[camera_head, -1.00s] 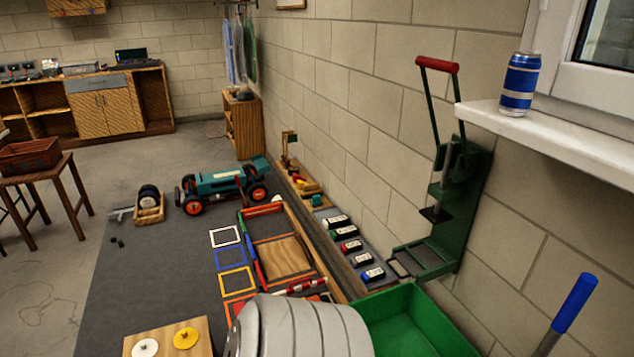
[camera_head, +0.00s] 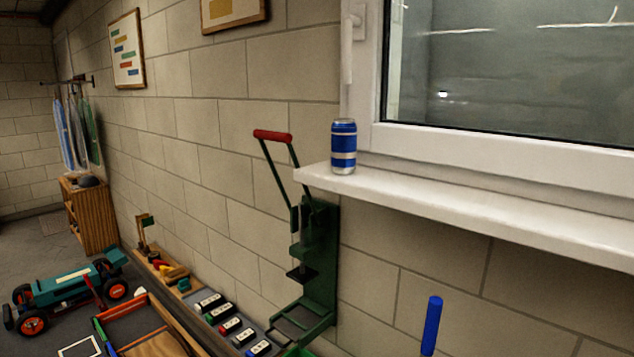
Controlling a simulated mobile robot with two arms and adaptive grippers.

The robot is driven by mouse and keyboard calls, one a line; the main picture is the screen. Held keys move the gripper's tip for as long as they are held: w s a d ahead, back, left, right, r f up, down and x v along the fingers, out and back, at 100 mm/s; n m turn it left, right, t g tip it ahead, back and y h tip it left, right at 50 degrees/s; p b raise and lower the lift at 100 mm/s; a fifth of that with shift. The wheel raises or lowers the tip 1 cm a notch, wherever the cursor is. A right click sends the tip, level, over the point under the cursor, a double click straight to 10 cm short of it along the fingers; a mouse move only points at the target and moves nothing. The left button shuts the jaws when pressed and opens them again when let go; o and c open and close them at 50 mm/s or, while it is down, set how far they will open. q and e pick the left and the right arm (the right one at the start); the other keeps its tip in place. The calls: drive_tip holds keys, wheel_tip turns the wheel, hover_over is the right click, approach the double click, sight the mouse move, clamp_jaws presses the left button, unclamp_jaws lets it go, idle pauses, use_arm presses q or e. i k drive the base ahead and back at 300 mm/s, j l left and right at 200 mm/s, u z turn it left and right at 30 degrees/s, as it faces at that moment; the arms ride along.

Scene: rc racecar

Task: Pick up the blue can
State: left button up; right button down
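The blue can (camera_head: 343,147) stands upright near the left end of the white window sill (camera_head: 470,207), in front of the window frame. It has silver bands and a silver top. Nothing touches it except the sill. Neither of my grippers is in the head view now.
A green press (camera_head: 318,265) with a red-handled lever (camera_head: 273,135) stands against the wall, left of and below the can. A blue handle (camera_head: 432,325) sticks up below the sill. A teal toy car (camera_head: 70,288) is at lower left. The sill right of the can is clear.

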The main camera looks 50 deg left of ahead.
sight(343, 129)
drive_tip(key=k+u, duration=0.1)
drive_tip(key=u, duration=0.35)
drive_tip(key=j+u, duration=0.1)
drive_tip(key=u, duration=0.35)
drive_tip(key=k+j+u, duration=0.1)
drive_tip(key=u, duration=0.35)
